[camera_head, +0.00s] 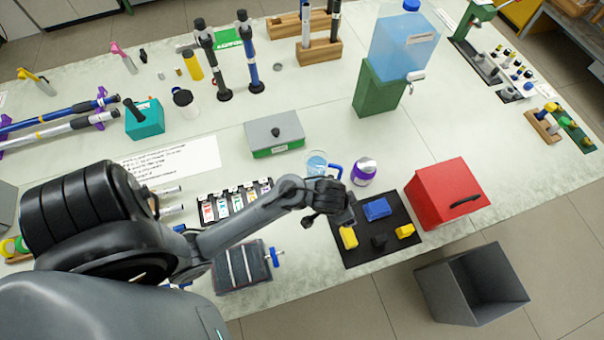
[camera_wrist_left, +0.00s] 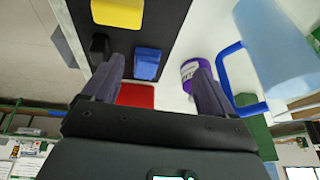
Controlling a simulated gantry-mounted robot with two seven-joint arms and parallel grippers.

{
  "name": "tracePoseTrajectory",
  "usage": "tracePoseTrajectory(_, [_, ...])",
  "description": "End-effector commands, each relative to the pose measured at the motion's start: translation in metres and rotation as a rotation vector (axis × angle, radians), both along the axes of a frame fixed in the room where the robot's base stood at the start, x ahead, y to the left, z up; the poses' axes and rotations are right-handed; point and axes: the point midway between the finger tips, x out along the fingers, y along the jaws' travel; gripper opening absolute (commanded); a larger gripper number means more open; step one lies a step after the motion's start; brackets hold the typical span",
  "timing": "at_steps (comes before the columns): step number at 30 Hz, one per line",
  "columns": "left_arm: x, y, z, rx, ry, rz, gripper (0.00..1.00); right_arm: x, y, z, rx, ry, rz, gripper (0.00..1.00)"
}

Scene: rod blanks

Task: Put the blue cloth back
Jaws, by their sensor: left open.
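The blue cloth (camera_head: 377,209) lies as a small folded-looking block on the black mat (camera_head: 365,256), near the mat's upper part. My left gripper (camera_head: 341,213) hangs over the mat's left side, just left of the cloth. In the left wrist view its two fingers (camera_wrist_left: 159,63) are spread wide with nothing held between them. The cloth (camera_wrist_left: 147,63) shows there near the left finger, apart from it as far as I can see. My right gripper is in neither view.
Yellow blocks (camera_head: 405,230) and a black piece (camera_head: 379,242) share the mat. A red box (camera_head: 448,192) stands right of it. A purple-banded jar (camera_head: 364,171) and a blue-handled jug (camera_head: 317,164) stand behind. A grey bin (camera_head: 440,290) is beyond the table's front edge.

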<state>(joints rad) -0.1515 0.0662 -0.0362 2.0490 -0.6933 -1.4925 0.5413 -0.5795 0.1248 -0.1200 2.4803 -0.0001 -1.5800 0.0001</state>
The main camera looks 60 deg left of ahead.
Motion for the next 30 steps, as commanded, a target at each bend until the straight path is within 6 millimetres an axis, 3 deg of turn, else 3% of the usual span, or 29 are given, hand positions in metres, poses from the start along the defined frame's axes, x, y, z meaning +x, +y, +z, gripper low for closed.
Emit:
tracePoseTrajectory(1, [-0.024,0.004,0.002,0.007,0.01,0.007,0.87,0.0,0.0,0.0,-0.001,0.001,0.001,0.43])
tracePoseTrajectory(6, [-0.085,0.015,0.02,0.006,0.041,0.027,0.87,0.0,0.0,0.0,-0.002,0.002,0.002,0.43])
tracePoseTrajectory(12, [-0.129,0.021,0.038,-0.016,0.068,0.038,0.87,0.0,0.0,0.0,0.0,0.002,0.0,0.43])
tracePoseTrajectory(25, [-0.137,0.023,0.044,-0.022,0.073,0.041,0.87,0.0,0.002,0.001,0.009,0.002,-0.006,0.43])
tracePoseTrajectory(30, [-0.137,0.023,0.056,-0.023,0.073,0.042,0.87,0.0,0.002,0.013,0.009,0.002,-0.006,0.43])
